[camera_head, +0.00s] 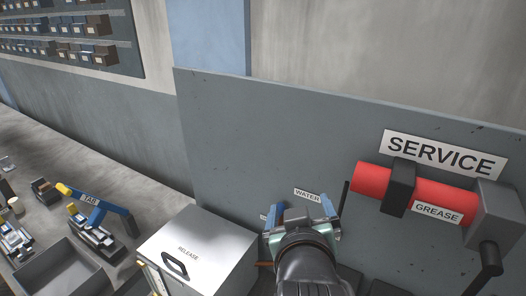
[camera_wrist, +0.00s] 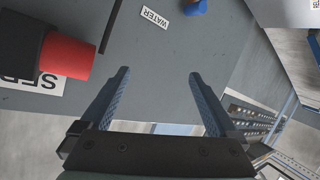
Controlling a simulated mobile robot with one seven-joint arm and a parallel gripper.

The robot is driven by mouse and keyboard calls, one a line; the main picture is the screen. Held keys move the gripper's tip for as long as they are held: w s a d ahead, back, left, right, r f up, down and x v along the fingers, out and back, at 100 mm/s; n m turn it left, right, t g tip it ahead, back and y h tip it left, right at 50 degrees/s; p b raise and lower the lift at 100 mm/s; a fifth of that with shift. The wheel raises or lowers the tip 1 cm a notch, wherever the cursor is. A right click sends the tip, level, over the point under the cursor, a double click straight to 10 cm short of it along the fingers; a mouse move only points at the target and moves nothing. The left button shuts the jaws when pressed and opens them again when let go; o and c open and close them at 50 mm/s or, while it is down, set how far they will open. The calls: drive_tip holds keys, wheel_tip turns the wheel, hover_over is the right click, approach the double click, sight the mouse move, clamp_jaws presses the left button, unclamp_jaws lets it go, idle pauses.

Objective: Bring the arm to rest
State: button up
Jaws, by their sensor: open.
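My gripper (camera_head: 301,211) is in front of the grey service panel (camera_head: 275,135) in the head view, just below the WATER label (camera_head: 307,196). In the wrist view my gripper (camera_wrist: 157,75) shows two blue fingers spread apart, with nothing between them. The WATER label (camera_wrist: 154,17) shows beyond the fingertips there. My arm rises from the bottom edge of the head view and hides the panel's lower part.
A red grease cylinder (camera_head: 371,180) in a black clamp is right of my gripper, under a SERVICE sign (camera_head: 443,153). A white RELEASE box (camera_head: 207,245) with a black handle stands to the left. A blue TAB tool (camera_head: 92,203) and grey bin (camera_head: 62,271) are farther left.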

drive_tip(key=a+r+m+t+y, duration=0.2)
drive_tip(key=a+r+t, duration=0.1)
drive_tip(key=a+r, duration=0.55)
drive_tip(key=s+r+t+b, duration=0.1)
drive_tip(key=s+r+t, duration=0.4)
drive_tip(key=r, duration=0.7)
drive_tip(key=s+d+r+t+b, duration=0.1)
drive_tip(key=s+r+t, duration=0.4)
drive_tip(key=r, duration=0.8)
drive_tip(key=s, duration=0.3)
drive_tip(key=shift+t, duration=0.3)
